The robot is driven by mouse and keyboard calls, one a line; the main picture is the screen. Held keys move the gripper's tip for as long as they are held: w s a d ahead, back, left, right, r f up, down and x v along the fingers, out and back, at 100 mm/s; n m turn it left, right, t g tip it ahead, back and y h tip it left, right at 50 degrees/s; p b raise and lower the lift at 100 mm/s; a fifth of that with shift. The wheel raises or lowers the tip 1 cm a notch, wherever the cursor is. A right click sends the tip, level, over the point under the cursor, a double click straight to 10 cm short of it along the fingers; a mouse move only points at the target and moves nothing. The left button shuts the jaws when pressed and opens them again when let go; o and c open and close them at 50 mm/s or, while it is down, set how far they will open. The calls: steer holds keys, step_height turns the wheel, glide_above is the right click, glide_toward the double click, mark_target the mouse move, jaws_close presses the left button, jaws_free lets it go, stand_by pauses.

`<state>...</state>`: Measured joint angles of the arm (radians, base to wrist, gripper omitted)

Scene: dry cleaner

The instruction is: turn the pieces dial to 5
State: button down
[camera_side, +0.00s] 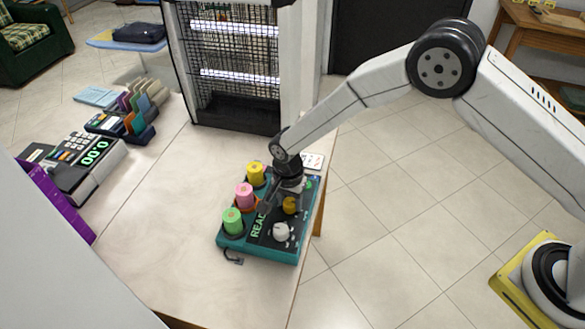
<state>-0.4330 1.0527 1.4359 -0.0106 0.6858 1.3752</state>
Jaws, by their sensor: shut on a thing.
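A teal box (268,254) with a dark top panel stands near the right edge of the table. On the panel are a mustard-yellow dial (290,205) and a white dial (281,232). I cannot read their markings, so I cannot tell which is the pieces dial. Large letters starting "READ" show on a display, partly covered by my gripper. My gripper (286,203) reaches down over the panel and appears shut around the mustard-yellow dial. The white dial is clear of it, nearer the camera. The dial's setting cannot be made out.
A card reader or till (85,160) sits at the left. A caged heater-like unit (235,65) stands behind. The middle table surface (165,220) is clear.

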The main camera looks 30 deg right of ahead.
mark_target(289, 201)
stand_by(0.3)
steer(key=shift+c, duration=1)
jaws_free()
steer(key=shift+r, duration=0.1)
steer(key=shift+w+a+r, duration=0.1)
steer(key=shift+r, duration=3.75)
